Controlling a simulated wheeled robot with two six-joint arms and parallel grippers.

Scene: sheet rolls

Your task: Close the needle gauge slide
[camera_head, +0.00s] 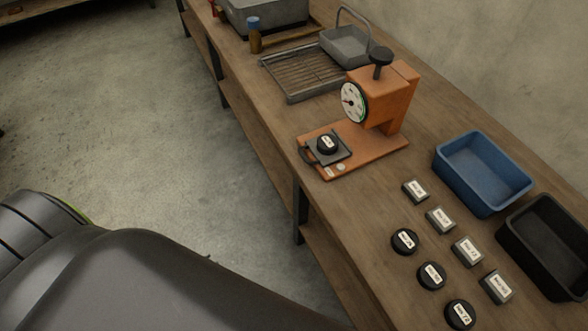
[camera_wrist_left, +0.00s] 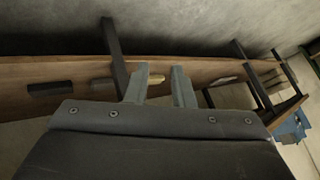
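The needle gauge (camera_head: 384,101) is an orange stand on a flat orange base, with a round white dial and a black knob on top. Its slide (camera_head: 342,158) is a dark plate on the front of the base, out from under the head, with a dark handle (camera_head: 306,156) at its left end. In the head view my left arm fills the lower left, away from the gauge. My right gripper is not in view.
A blue bin (camera_head: 483,172) and a black bin (camera_head: 550,246) stand right of the gauge. Several labelled round and square pieces lie before them. A wire rack (camera_head: 300,72), a grey basket (camera_head: 346,46) and a bottle (camera_head: 254,36) stand behind. The bench's front edge borders open floor.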

